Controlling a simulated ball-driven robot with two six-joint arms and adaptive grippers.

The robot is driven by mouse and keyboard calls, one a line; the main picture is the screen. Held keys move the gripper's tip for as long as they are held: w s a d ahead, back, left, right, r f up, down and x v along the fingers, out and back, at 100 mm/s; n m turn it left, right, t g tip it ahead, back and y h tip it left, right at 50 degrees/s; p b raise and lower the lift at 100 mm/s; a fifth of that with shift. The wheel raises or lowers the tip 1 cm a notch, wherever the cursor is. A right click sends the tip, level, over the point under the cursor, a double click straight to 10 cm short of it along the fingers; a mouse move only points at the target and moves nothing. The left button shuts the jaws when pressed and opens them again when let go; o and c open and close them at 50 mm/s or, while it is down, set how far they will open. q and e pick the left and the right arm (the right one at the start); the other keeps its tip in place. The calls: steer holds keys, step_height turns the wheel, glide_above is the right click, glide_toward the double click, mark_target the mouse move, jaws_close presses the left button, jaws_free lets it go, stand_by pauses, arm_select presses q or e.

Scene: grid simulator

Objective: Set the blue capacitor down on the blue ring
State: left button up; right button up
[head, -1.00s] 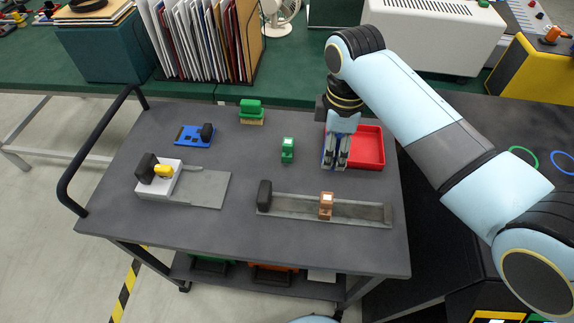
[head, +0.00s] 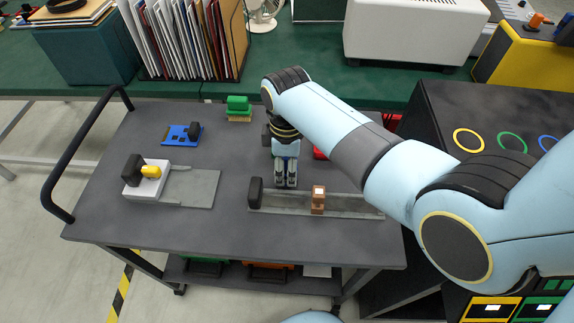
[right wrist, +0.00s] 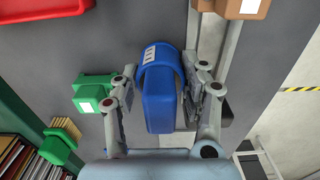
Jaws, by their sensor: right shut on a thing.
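The blue capacitor (right wrist: 158,95) is between the fingers of my right gripper (right wrist: 160,88) in the right wrist view, and the gripper is shut on it. In the head view my right gripper (head: 286,184) hangs over the middle of the grey cart top, behind the grey rail. The capacitor cannot be made out there. The blue ring (head: 541,138) lies on the black surface at the far right of the head view, well apart from the gripper. My left gripper is not in view.
A yellow ring (head: 455,138) and a green ring (head: 499,142) lie left of the blue ring. A brown block (head: 318,200) sits on the grey rail (head: 350,204). A green block (right wrist: 92,95) is close beside my right gripper. My right arm partly hides a red tray (head: 319,153).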

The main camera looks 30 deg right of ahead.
steer(key=shift+f, duration=0.15)
steer(key=o, duration=1.3)
steer(key=shift+c, duration=0.2)
